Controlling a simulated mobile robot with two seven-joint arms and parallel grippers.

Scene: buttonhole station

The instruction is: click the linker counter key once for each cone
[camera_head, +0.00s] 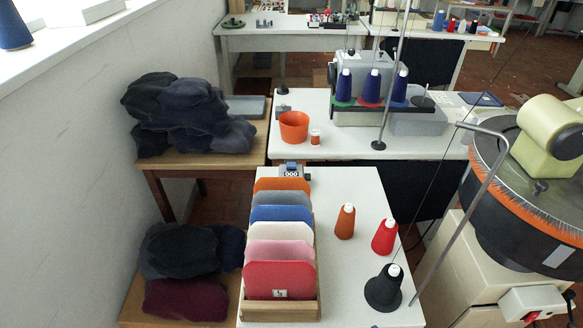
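A small grey-blue counter (291,171) with a white digit window, seemingly showing zeros, sits at the back left of the near white table. Its key is too small to make out. On the same table stand an orange-brown cone (345,223), a red cone (384,238) and a black cone (384,290), all upright and apart. Three blue cones stand in a row on the rack of the machine behind: left (344,87), middle (372,88) and right (400,87). Neither of my grippers is in view.
A wooden rack (281,310) of coloured panels fills the table's left side, in front of the counter. A bent metal rod (468,210) and a large round machine (530,190) stand at right. An orange bowl (294,127) is behind. Dark cloth piles (190,115) lie left.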

